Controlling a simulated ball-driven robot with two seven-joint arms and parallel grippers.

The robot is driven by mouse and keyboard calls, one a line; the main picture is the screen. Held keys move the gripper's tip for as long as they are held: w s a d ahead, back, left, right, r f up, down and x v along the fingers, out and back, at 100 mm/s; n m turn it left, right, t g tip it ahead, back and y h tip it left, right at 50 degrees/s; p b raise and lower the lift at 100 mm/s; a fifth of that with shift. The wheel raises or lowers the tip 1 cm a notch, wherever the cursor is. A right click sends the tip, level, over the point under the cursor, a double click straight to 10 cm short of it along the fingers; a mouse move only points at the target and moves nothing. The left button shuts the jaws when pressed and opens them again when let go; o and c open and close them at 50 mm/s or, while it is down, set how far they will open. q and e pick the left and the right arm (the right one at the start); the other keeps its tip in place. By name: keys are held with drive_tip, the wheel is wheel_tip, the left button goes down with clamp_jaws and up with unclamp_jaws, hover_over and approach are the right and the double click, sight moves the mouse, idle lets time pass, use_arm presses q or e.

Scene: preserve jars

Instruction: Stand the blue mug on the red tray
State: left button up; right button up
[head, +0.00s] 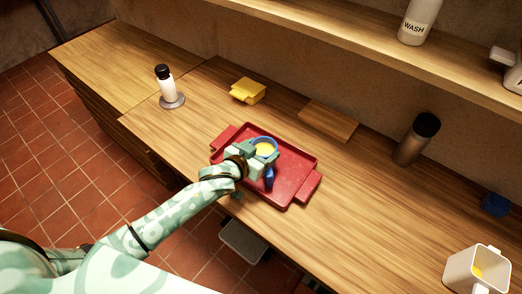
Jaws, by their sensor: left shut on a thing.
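The blue mug (270,140) has something yellow (265,149) inside it and is upright over the red tray (294,191). My left gripper (259,155) is shut on the mug and hides part of it. The mug is within the outline of the tray; I cannot tell whether its base touches the tray floor. The tray lies on the wooden counter and has a handle at each end. My right gripper is not in view.
A yellow block-like thing (248,90) and a wooden board (328,121) lie behind the tray. A white bottle (166,84) stands on a grey disc at left. A dark-topped flask (415,141) and a white container (467,270) stand at right. A shelf (330,38) overhangs the back.

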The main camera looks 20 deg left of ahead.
use_arm(q)
drive_tip(key=shift+f, duration=0.1)
drive_tip(key=o, duration=1.7)
drive_tip(key=shift+c, duration=0.2)
drive_tip(key=shift+r, duration=0.2)
drive_tip(key=p+v, duration=0.3)
drive_tip(key=v, duration=0.9)
drive_tip(key=shift+p, duration=0.3)
drive_tip(key=shift+s+f, duration=0.1)
